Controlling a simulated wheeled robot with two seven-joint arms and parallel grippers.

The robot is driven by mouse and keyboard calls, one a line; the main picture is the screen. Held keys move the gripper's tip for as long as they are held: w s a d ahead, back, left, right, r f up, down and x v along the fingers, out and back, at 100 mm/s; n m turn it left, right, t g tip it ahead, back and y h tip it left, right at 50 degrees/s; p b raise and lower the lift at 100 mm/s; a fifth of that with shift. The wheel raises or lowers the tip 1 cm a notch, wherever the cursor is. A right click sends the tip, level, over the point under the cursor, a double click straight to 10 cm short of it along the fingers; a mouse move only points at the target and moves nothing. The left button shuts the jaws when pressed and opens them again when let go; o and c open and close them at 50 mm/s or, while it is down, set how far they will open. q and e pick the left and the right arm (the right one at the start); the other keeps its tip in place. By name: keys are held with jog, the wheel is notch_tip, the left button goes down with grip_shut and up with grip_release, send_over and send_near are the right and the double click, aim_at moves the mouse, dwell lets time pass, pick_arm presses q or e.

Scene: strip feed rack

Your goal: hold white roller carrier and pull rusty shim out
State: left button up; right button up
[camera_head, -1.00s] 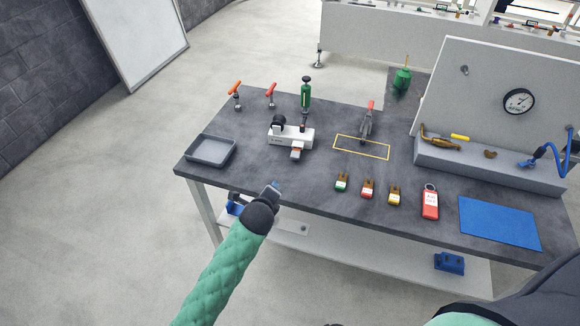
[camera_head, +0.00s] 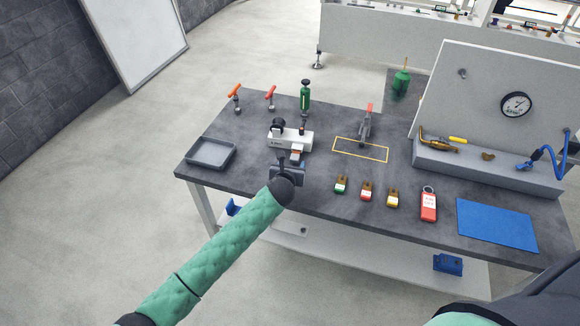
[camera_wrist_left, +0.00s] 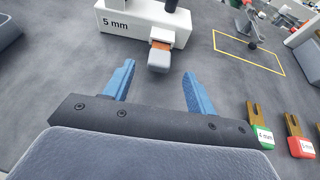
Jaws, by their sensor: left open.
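The white roller carrier (camera_head: 298,138) stands on the dark table, with a black roller on top; in the left wrist view its face (camera_wrist_left: 120,25) reads "5 mm". The rusty shim (camera_head: 295,154) juts from the carrier's front; in the left wrist view it shows as a rusty-orange strip with a grey end tab (camera_wrist_left: 159,58). My left gripper (camera_head: 290,165) is just in front of the shim. In the left wrist view its two blue fingers (camera_wrist_left: 158,82) are open and empty, with the tab beyond and between them, not touched. My right gripper is not in view.
A grey tray (camera_head: 210,153) lies left of the carrier. A yellow outlined rectangle (camera_head: 360,149) and a red-handled clamp (camera_head: 366,122) are to its right. Tagged shims (camera_head: 367,190) lie along the front, with a blue mat (camera_head: 497,224) further right.

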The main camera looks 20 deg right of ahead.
aim_at(294, 159)
pick_arm(q)
jog(key=p+x, duration=0.1)
jog(key=x, duration=0.3)
jog(key=shift+w+f, duration=0.1)
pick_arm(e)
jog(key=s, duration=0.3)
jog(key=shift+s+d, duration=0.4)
pick_arm(q)
jog(key=shift+c, duration=0.5)
